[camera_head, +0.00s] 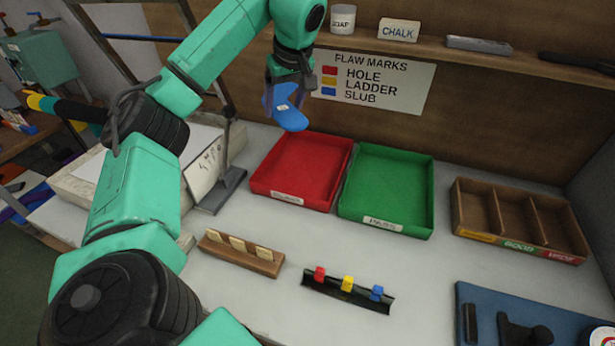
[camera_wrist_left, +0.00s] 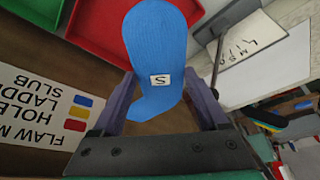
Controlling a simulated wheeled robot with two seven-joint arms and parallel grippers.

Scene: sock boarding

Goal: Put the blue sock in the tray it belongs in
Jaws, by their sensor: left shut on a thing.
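My left gripper (camera_head: 281,88) is shut on the blue sock (camera_head: 290,118) and holds it in the air, at the back edge of the red tray (camera_head: 300,198) as seen in the head view. In the left wrist view the sock (camera_wrist_left: 157,40) hangs between the purple fingers of the gripper (camera_wrist_left: 160,98), with a white tag marked S. No coloured clip shows on its visible face. The red tray and the green tray (camera_head: 386,222) stand side by side, both empty, with front labels too small to read. My right gripper is not in view.
A wooden three-part box (camera_head: 520,245) stands at right. A dark rail (camera_head: 347,293) holds red, yellow and blue clips. A wooden card holder (camera_head: 240,253) and a metal stand (camera_head: 218,190) are at left. The flaw marks sign (camera_head: 372,85) is on the back wall.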

